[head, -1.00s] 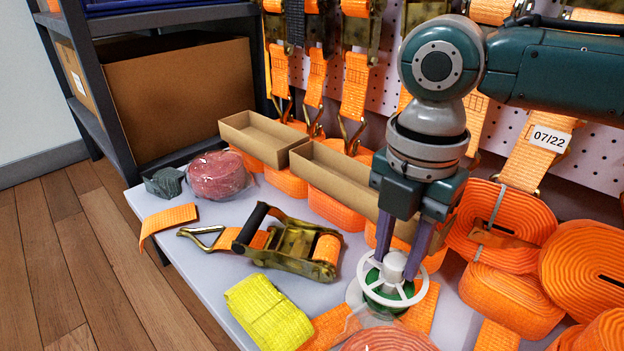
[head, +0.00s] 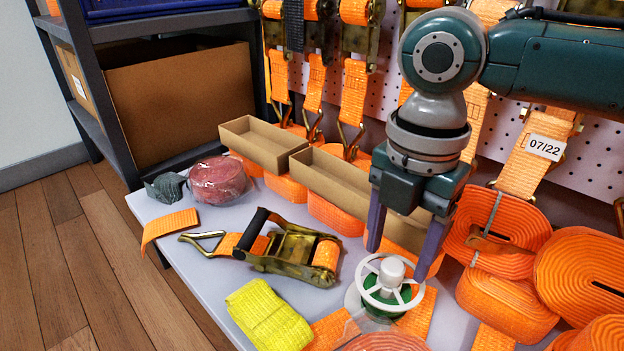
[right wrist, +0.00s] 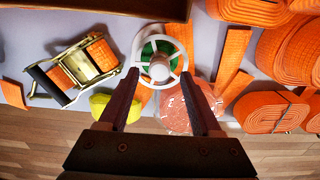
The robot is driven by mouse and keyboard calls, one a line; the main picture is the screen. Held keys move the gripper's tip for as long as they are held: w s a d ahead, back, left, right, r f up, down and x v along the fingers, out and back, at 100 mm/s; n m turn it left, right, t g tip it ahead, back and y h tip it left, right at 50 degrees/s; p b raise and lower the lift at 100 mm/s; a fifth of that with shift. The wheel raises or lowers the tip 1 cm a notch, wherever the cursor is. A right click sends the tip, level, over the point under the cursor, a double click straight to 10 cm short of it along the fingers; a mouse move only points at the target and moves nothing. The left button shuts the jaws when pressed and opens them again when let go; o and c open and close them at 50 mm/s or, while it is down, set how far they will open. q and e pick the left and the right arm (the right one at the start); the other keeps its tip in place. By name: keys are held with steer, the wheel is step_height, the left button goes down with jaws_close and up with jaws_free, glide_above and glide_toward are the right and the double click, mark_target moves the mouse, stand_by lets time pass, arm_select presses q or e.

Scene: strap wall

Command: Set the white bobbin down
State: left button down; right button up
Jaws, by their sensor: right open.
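The white bobbin (head: 391,292) has a spoked top flange and a round hub, with green showing beneath. It sits upright at the front of the bench, among straps. It also shows in the right wrist view (right wrist: 159,68). My right gripper (head: 397,264) is open, pointing down, with its fingers spread on either side of the hub. The right wrist view shows the same fingers (right wrist: 159,75) apart, with gaps between them and the hub. The bobbin's underside is hidden, so its exact contact below cannot be seen. My left gripper is not in view.
A ratchet buckle (head: 289,249) and a yellow folded strap (head: 268,315) lie to the left. Orange strap rolls (head: 584,272) crowd the right. Cardboard trays (head: 262,144) stand behind. A wrapped red roll (head: 217,178) is far left. Some bench surface is bare near the buckle.

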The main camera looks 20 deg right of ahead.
step_height(320, 180, up, 10)
steer(key=p, duration=0.6)
steer(key=s+a+f+m+t+y, duration=0.2)
steer(key=s+a+f+m+y, duration=0.15)
steer(key=s+a+m, duration=0.65)
steer(key=s+d+m+t+h, duration=0.1)
steer(key=s+d+m+h, duration=0.2)
steer(key=s+d+m, duration=0.3)
steer(key=d+m, duration=0.1)
steer(key=m, duration=0.3)
steer(key=shift+r+m+t, duration=0.2)
steer(key=shift+m+t, duration=0.1)
steer(key=shift+m, duration=0.1)
step_height(320, 180, up, 93)
steer(key=p, duration=9.3)
steer(key=shift+a, duration=0.1)
